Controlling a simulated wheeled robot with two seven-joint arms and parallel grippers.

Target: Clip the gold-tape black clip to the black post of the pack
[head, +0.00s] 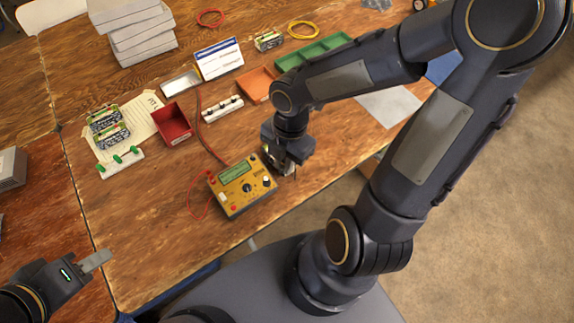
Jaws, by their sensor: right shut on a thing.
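My right gripper (285,168) points down at the right side of the yellow charger (241,188), close above the table. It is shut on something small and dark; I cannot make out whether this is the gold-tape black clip. No gold tape is clear in the head view.
Red leads run from the charger. Between it and the back are a red bin (171,124), a white strip with dark knobs (222,109), an orange tray (257,84) and a green tray (313,52). A green-knobbed strip (121,162) lies left. The front-left tabletop is clear.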

